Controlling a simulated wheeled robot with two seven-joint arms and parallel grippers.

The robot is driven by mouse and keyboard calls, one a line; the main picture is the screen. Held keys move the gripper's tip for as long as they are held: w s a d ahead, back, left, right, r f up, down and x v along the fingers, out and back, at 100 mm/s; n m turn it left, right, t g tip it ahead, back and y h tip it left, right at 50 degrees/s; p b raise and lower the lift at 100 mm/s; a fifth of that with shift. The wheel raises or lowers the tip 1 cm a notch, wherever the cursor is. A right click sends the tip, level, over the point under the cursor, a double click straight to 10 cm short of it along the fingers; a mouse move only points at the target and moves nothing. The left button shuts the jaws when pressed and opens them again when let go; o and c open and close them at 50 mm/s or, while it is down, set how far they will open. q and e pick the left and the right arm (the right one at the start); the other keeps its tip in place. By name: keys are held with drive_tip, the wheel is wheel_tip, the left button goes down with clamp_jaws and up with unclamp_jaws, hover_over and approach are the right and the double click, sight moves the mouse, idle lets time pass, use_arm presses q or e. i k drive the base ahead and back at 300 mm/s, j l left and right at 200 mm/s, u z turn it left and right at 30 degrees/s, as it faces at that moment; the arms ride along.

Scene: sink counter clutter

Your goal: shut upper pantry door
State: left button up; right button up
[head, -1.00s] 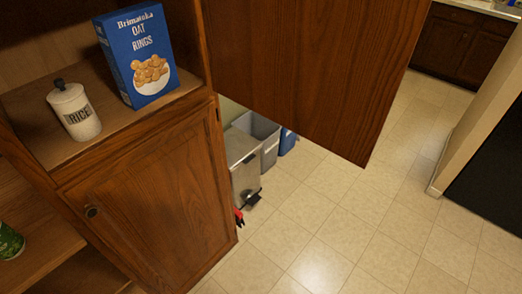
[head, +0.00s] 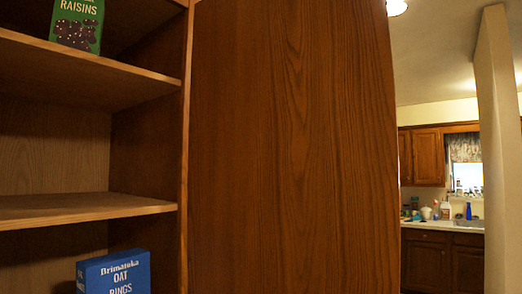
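The upper pantry door (head: 292,150) stands open, a tall brown wood panel filling the middle of the head view. Its hinge side meets the pantry frame (head: 186,150) and its free edge is toward the right. The open pantry shelves (head: 90,207) show at the left. No handle shows on the visible face of the door. Neither of my grippers is in view.
A blue oat rings box (head: 114,272) stands low in the pantry, and a green raisins box (head: 77,24) stands on the top visible shelf. Beyond the door are a kitchen counter (head: 420,222) with clutter and a beige wall end (head: 497,150).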

sight(293, 185)
drive_tip(key=i+l+u, duration=0.1)
drive_tip(key=u, duration=0.4)
drive_tip(key=l+u, duration=0.3)
drive_tip(key=u, duration=0.15)
drive_tip(key=l+u, duration=0.25)
drive_tip(key=u, duration=0.25)
drive_tip(key=l+u, duration=0.1)
drive_tip(key=l, duration=0.35)
drive_tip(key=k+l+u, duration=0.1)
drive_tip(key=l, duration=0.35)
drive_tip(key=l+u, duration=0.1)
drive_tip(key=l, duration=0.35)
drive_tip(key=k+l+u, duration=0.1)
drive_tip(key=l, duration=0.3)
drive_tip(key=k+l+u, duration=0.1)
drive_tip(key=l, duration=0.35)
drive_tip(key=k+l+u, duration=0.1)
drive_tip(key=l, duration=0.3)
